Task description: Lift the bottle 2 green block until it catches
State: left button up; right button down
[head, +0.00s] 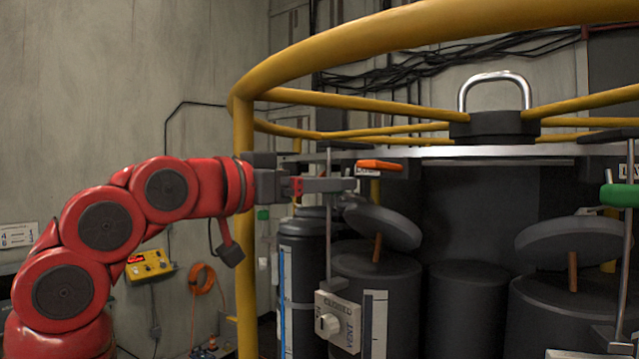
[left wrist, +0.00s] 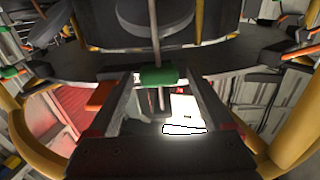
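A green block (left wrist: 160,75) sits on a thin vertical rod in the left wrist view, between the fingertips of my left gripper (left wrist: 158,82). The fingers are spread on either side of the block, and narrow gaps seem to show, though contact is hard to judge. In the head view my left gripper (head: 335,186) is at the vertical rod (head: 328,235), below the pale metal rail. This green block is hidden there. Another green block (head: 620,195) is on a rod at the far right. My right gripper is out of view.
An orange block (head: 380,165) is just right of my left gripper. Dark cylinders (head: 375,300) with tilted round lids (head: 382,226) stand below. A yellow tubular frame (head: 243,200) surrounds this area. A grey box with a knob (head: 338,322) hangs below the rod.

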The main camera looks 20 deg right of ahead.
pick_arm(q)
jog(key=b+v, duration=0.1)
jog(key=v, duration=0.8)
jog(key=shift+b, duration=0.35)
dwell(0.4)
